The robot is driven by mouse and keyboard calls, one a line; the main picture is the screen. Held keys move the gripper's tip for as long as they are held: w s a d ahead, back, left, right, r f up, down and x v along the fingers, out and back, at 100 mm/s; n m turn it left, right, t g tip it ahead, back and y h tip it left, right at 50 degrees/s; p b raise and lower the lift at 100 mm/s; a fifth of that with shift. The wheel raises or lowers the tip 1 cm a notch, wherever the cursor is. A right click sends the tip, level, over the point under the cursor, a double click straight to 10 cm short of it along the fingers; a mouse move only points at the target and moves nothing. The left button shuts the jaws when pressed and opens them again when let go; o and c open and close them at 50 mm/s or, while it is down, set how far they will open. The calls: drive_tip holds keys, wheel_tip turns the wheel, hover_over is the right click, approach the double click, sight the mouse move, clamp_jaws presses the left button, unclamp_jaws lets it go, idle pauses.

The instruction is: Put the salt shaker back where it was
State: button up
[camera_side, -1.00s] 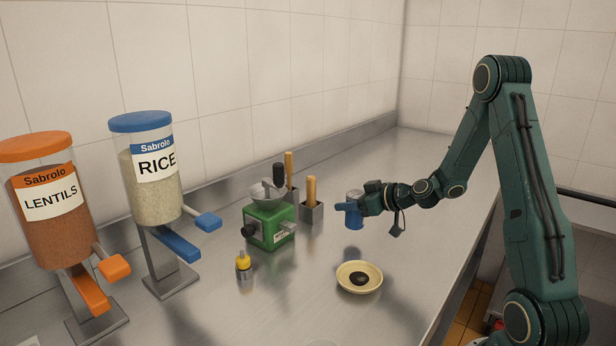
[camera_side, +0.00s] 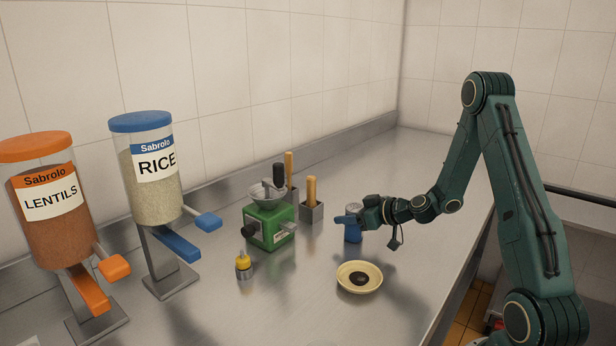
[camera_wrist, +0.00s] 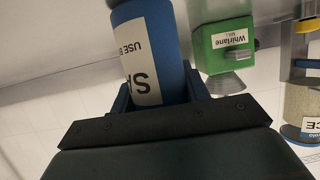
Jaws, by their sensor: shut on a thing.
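The salt shaker (camera_side: 353,232) is a blue cylinder with a grey top and a white label, which shows large in the wrist view (camera_wrist: 152,50). My gripper (camera_side: 354,220) is shut on its side, with one blue-grey finger on each side of it in the wrist view (camera_wrist: 160,95). The shaker is upright in the side view, at or just above the steel counter (camera_side: 330,318). I cannot tell whether its base touches the counter. Part of the shaker is hidden by my fingers.
A cream dish (camera_side: 346,286) with a dark piece in it lies in front of the shaker. Left of it stand a green mill (camera_side: 268,230), metal holders with wooden handles (camera_side: 311,213) and a small yellow-topped bottle (camera_side: 243,266). The rice (camera_side: 152,180) and lentils (camera_side: 58,235) dispensers stand further left.

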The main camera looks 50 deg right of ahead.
drive_tip(key=o, duration=1.1)
drive_tip(key=shift+f, duration=0.1)
drive_tip(key=shift+c, duration=0.2)
drive_tip(key=shift+v, duration=3.8)
drive_tip(key=shift+w, duration=0.1)
